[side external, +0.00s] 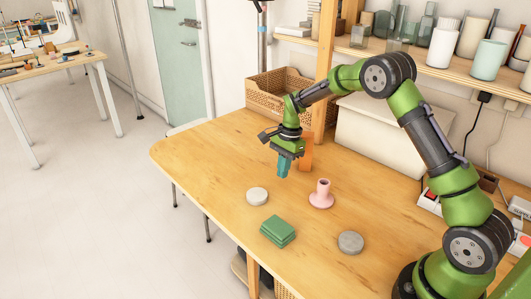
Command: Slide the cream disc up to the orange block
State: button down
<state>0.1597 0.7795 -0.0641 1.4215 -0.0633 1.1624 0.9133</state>
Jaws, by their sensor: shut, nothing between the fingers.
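The cream disc (257,195) lies flat on the wooden table, left of the middle. The orange block (307,152) stands upright farther back, partly hidden behind my gripper. The disc and the block are well apart. My gripper (283,173) points down with its teal fingers shut and empty. It hangs in front of the orange block, up and to the right of the cream disc in the picture. I cannot tell exactly how high its tips are above the table.
A pink flanged post (322,194) stands right of the cream disc. A green block (278,231) and a grey disc (350,242) lie nearer the front. A woven basket (272,86) and a white box (375,135) line the back. The table's left end is clear.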

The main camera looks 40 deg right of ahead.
aim_at(256, 196)
jog(key=a, duration=1)
jog(key=shift+a, duration=0.1)
jog(key=shift+a+f, duration=0.2)
jog(key=shift+f, duration=0.7)
